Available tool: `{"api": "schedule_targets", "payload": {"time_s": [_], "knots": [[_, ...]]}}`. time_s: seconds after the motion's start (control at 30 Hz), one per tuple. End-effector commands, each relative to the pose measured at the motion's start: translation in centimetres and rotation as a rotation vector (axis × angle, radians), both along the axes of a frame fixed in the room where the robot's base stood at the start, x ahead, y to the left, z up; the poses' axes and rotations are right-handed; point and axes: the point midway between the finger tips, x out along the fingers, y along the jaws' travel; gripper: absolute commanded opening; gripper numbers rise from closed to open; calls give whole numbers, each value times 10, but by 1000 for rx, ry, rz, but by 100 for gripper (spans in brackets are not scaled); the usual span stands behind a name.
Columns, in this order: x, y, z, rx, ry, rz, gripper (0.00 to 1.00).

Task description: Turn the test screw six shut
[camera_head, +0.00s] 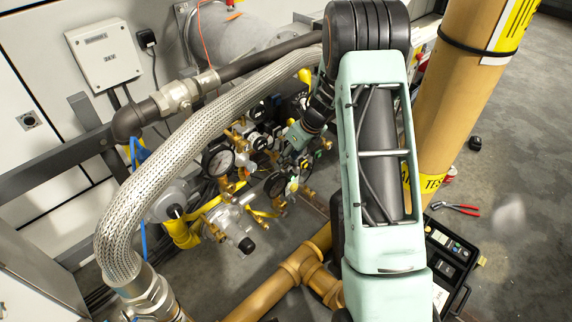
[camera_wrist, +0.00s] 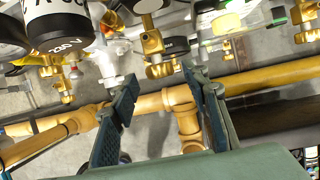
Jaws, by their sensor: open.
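My gripper (camera_wrist: 160,80) is open and empty in the wrist view, with its two dark ribbed fingers apart. A brass fitting (camera_wrist: 153,44) with a dark ring around its lower part hangs just beyond the gap between the fingertips. A third brass fitting (camera_wrist: 304,20) is at the upper right. I cannot read any number that marks test screw six. In the head view my gripper (camera_head: 298,136) is among the gauges and valves, and its fingertips are hard to make out.
A yellow-brown pipe (camera_wrist: 150,104) with a tee runs behind the fingers. In the head view a braided hose (camera_head: 180,150) arches at the left and a thick yellow pipe (camera_head: 455,90) stands at the right. Pliers (camera_head: 455,208) and an open black case (camera_head: 450,262) lie on the floor.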

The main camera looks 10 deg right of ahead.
Motion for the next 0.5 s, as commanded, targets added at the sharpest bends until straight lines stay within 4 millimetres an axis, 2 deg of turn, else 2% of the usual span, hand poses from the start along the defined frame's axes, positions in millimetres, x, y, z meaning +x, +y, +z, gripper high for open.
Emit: {"api": "schedule_targets", "payload": {"time_s": [0.03,0.2,0.5], "knots": [[2,2,-9,1,0,0,43],[6,6,-20,0,0,-1,43],[7,7,-21,0,-1,-1,43]]}}
